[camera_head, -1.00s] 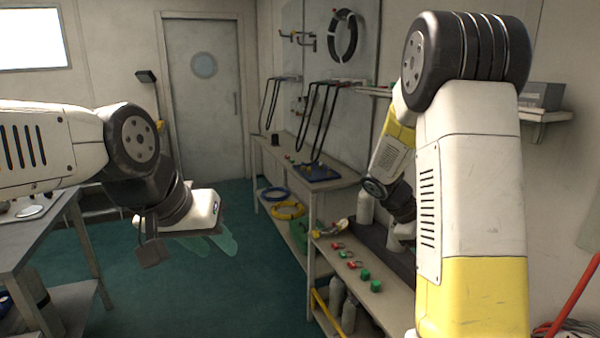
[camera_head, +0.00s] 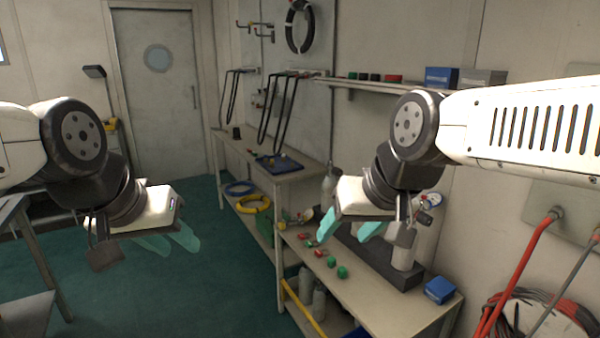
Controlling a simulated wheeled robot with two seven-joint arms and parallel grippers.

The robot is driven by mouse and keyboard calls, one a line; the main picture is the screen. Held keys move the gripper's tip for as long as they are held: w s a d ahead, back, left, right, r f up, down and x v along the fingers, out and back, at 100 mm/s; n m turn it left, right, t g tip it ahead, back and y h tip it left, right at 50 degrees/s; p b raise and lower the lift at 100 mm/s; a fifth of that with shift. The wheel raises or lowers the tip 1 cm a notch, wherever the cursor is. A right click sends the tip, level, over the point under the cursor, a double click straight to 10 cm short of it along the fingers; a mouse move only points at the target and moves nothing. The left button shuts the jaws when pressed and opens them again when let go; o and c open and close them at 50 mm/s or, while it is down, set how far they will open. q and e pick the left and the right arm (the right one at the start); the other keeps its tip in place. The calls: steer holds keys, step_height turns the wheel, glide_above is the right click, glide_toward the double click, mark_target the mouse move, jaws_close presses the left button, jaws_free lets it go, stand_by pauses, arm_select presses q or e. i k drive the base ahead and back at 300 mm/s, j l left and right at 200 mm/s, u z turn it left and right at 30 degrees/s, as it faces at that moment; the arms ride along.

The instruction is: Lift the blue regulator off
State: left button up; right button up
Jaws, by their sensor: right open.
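A small gauge fitting with blue and red parts (camera_head: 431,201), seemingly the blue regulator, shows just right of my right gripper, above a pale cylinder (camera_head: 404,252) standing in a dark rack (camera_head: 378,262) on the bench. My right arm and gripper partly hide it, so I cannot tell how it is seated. My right gripper (camera_head: 349,227) is open and empty, with teal fingertips pointing down-left above the bench. My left gripper (camera_head: 170,241) hangs over the floor at left, fingers apart and empty, far from the bench.
The bench (camera_head: 412,318) carries red and green small parts (camera_head: 331,262) and a blue box (camera_head: 440,290). A wall shelf (camera_head: 365,86) with boxes is above. Red hoses (camera_head: 522,265) hang at right.

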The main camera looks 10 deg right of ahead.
mark_target(433, 200)
steer(key=z, duration=1.2)
steer(key=i+j+u, duration=0.1)
steer(key=i+u, duration=0.2)
steer(key=i, duration=0.15)
steer(key=i+u, duration=0.25)
steer(key=i, duration=0.2)
